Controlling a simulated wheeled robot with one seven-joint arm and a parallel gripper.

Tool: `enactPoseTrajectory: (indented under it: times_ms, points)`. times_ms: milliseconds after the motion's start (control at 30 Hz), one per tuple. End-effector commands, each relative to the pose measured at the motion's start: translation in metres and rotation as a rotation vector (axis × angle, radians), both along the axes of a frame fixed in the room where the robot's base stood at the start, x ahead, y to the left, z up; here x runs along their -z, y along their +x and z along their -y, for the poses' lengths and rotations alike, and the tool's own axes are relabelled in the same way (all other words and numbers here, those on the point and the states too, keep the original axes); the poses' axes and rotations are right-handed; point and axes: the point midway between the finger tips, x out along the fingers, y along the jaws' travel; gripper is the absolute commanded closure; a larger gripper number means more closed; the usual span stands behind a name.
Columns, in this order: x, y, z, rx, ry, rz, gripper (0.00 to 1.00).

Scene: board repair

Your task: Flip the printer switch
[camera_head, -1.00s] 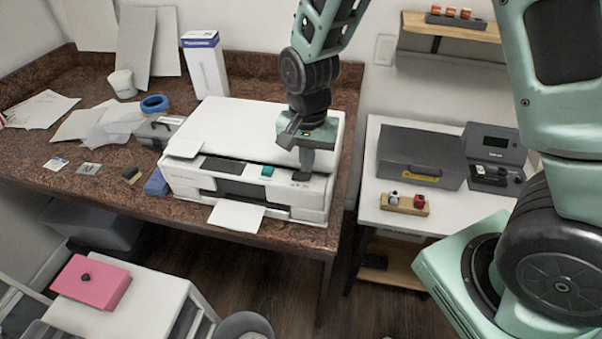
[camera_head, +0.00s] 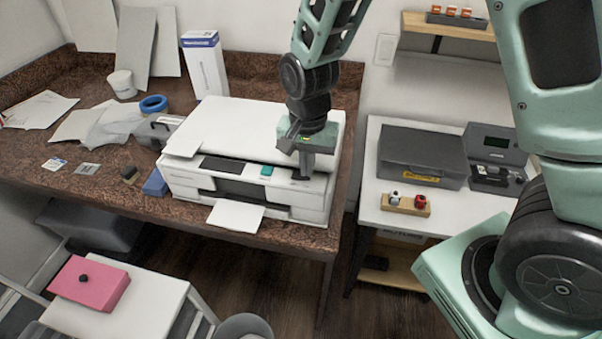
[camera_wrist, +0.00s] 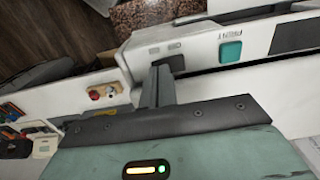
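The white printer (camera_head: 240,130) stands on the brown counter, with a teal PRINT button (camera_head: 266,170) on its front panel. In the wrist view the teal button (camera_wrist: 231,51) is right of some small printed marks. A dark switch-like part (camera_wrist: 173,62) sits below these marks in the white panel. My gripper (camera_head: 304,174) is at the right end of this panel. In the wrist view its fingers (camera_wrist: 158,86) look closed together, with nothing between them. Their tips are right by the dark part; I cannot tell whether they touch. In the head view the gripper hides this spot.
A paper sheet (camera_head: 236,214) sticks out of the printer's front. To the right, a white table (camera_head: 373,212) holds a grey case (camera_head: 421,157), a device with a screen (camera_head: 495,150) and a small wooden block with knobs (camera_head: 405,205). A tall box (camera_head: 205,66) stands behind the printer.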

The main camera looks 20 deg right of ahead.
Motion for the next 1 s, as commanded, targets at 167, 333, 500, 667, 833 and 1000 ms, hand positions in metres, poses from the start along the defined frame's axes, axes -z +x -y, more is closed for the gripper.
enactPoseTrajectory:
  times_ms: [167, 333, 500, 667, 833, 1000]
  points:
    - [0.003, 0.0, 0.0, 0.0, 0.0, 0.0, 1.0]
    - [0.003, 0.0, 0.0, 0.0, 0.0, 0.0, 1.0]
    - [-0.005, 0.0, 0.0, 0.0, 0.0, 0.0, 1.0]
    - [-0.018, 0.0, 0.0, 0.0, 0.001, 0.001, 1.0]
    - [-0.032, 0.0, 0.0, 0.0, 0.0, 0.001, 1.0]
    - [-0.045, 0.0, 0.0, 0.0, 0.0, 0.001, 1.0]
